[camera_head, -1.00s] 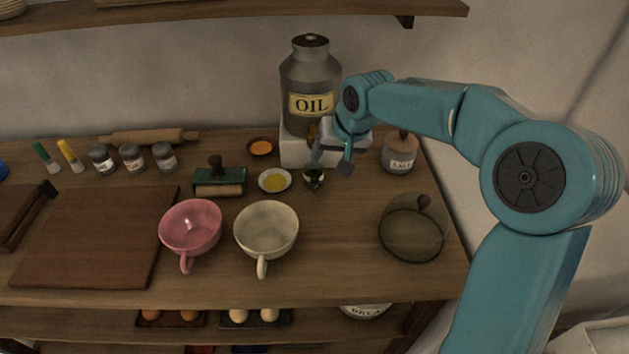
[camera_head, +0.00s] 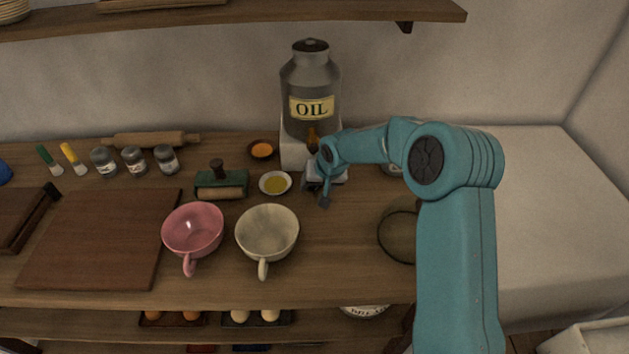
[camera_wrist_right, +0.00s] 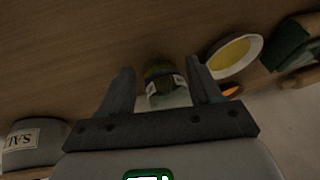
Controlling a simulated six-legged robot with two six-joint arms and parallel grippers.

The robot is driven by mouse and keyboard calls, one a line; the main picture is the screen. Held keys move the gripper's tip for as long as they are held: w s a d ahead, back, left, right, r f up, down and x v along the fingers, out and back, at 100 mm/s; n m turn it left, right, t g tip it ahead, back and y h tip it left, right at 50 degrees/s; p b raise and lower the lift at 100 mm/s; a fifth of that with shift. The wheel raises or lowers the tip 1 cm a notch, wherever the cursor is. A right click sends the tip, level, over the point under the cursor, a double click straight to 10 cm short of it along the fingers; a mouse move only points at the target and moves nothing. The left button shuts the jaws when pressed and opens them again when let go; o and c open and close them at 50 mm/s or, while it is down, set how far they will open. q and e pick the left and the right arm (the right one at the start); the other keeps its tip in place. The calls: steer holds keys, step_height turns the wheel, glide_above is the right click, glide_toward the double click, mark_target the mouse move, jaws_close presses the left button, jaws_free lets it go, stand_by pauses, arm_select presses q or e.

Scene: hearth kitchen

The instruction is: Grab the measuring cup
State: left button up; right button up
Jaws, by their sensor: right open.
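The measuring cup (camera_wrist_right: 163,76) appears to be the small glass vessel with dark greenish contents and a pale label or marking in the right wrist view. It stands on the wooden counter. My right gripper (camera_wrist_right: 160,70) is open, with one finger on each side of the cup and no clear contact. In the head view my right gripper (camera_head: 317,192) is just below the oil dispenser's spout and hides the cup. My left gripper is not in view.
The oil dispenser (camera_head: 311,88) stands on a pale block behind the gripper. A dish of yellow liquid (camera_head: 275,183) is close to its left. A cream cup (camera_head: 267,232) and a pink cup (camera_head: 193,230) are in front. A salt jar (camera_wrist_right: 35,143) is at the other side.

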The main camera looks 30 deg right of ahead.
jaws_close()
steer(key=shift+r, duration=0.2)
stand_by(0.4)
